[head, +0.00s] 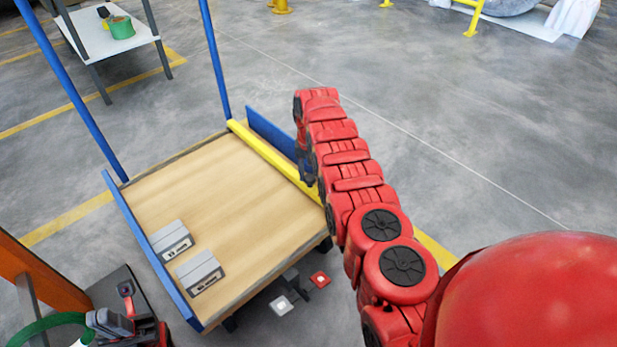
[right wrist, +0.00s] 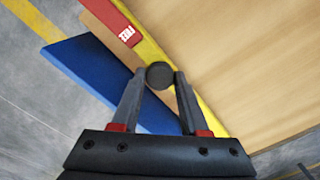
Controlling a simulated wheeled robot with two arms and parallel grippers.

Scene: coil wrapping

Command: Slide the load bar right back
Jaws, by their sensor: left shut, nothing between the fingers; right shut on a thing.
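The yellow load bar (head: 262,150) lies along the right edge of the wooden cart deck, beside a blue side board (head: 270,136). My red right arm reaches over the deck's right edge. My right gripper (head: 307,178) is at the bar, partly hidden by the arm. In the right wrist view, my right gripper (right wrist: 160,82) is shut on a dark round knob (right wrist: 160,74) at the yellow bar (right wrist: 152,50). A red tag (right wrist: 124,30) with white lettering, seemingly "FREE", sits by the bar.
Two grey boxes (head: 171,240) (head: 200,272) sit at the deck's left edge. The deck's middle (head: 225,200) is clear. Blue posts (head: 216,60) rise at the far corners. A white (head: 282,305) and a red pedal (head: 320,280) show below the near side. A side table (head: 95,38) stands behind.

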